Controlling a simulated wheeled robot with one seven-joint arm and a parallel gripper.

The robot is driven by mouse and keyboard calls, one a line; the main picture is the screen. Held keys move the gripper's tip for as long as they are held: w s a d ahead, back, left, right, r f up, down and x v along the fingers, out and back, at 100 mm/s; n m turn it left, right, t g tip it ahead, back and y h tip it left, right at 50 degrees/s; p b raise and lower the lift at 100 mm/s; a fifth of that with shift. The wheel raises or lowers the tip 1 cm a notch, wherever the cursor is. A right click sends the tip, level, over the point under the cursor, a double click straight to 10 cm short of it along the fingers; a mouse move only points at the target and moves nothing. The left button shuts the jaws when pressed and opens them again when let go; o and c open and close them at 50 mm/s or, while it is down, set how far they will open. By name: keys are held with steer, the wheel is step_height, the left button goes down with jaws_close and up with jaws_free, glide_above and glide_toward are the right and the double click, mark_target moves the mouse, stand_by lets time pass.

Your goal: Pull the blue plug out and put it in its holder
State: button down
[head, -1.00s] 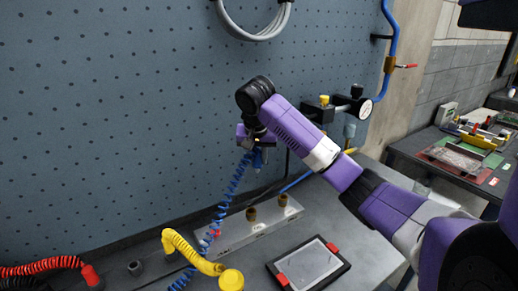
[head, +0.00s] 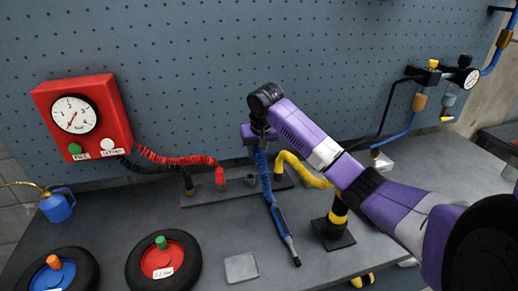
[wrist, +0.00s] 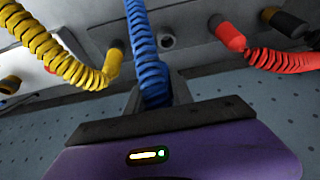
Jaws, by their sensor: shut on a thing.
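My gripper (head: 259,143) is up in front of the pegboard, above the grey socket rail, and shut on the blue plug. The plug is mostly hidden between the fingers. Its blue coiled hose (head: 263,172) hangs down from the gripper towards a slim blue tool with a black tip (head: 281,222). The wrist view shows the blue hose (wrist: 146,45) running up to the dark fingers (wrist: 155,100). An empty socket (wrist: 167,42) shows there between the red plug (wrist: 228,34) and the yellow hose (wrist: 75,65). I cannot tell which thing is the blue plug's holder.
The red plug (head: 220,178) stands at the socket rail (head: 205,197). A black stand with a yellow band (head: 336,225) is right of the blue tool. A red gauge box (head: 85,118), an oil can (head: 57,205) and two wheels (head: 163,262) are at left. A grey pad (head: 241,267) lies in front.

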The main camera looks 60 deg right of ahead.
steer(key=shift+n, duration=0.6)
steer(key=f+b, duration=0.1)
steer(key=w+f+b, duration=0.1)
steer(key=f+b, duration=0.1)
steer(key=w+a+f+b, duration=0.1)
steer(key=shift+w+f+b, duration=0.1)
steer(key=shift+f+b, duration=0.25)
steer(key=shift+f, duration=0.05)
steer(key=shift+a, duration=0.1)
steer(key=shift+f+b, duration=0.35)
steer(key=shift+f, duration=1.2)
steer(key=c, duration=1)
jaws_free()
steer(key=shift+c, duration=0.2)
steer(key=v, duration=0.7)
steer(key=shift+s+r+b, duration=0.25)
steer(key=shift+r+b, duration=0.1)
